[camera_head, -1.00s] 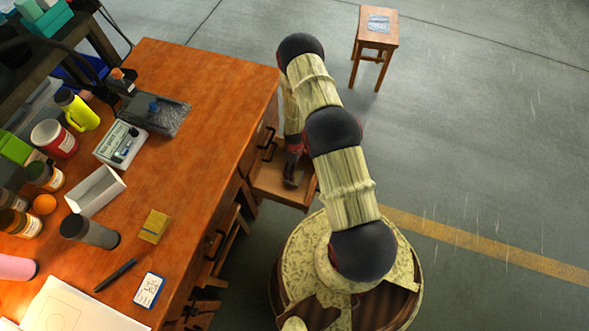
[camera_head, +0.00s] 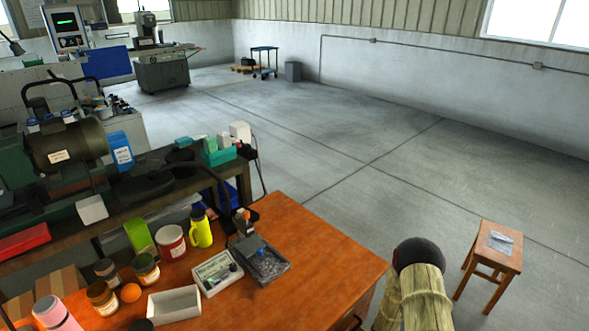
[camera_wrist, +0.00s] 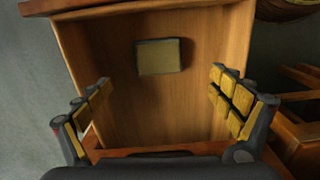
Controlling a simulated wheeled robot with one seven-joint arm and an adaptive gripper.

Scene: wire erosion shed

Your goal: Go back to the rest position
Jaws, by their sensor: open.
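My gripper (camera_wrist: 160,98) is open and empty in the wrist view, its yellow-padded fingers spread wide above an open wooden drawer (camera_wrist: 110,60). A small tan-yellow block (camera_wrist: 159,57) lies on the drawer floor, ahead of the fingertips and apart from them. In the head view only part of my arm shows at the bottom right; the gripper and the drawer are out of that view.
The orange wooden desk (camera_head: 310,262) carries a white tray (camera_head: 174,304), a scale (camera_head: 217,272), a yellow bottle (camera_head: 200,228) and jars. A small stool (camera_head: 492,258) stands right of my arm. The grey floor (camera_head: 350,170) beyond the desk is mostly clear.

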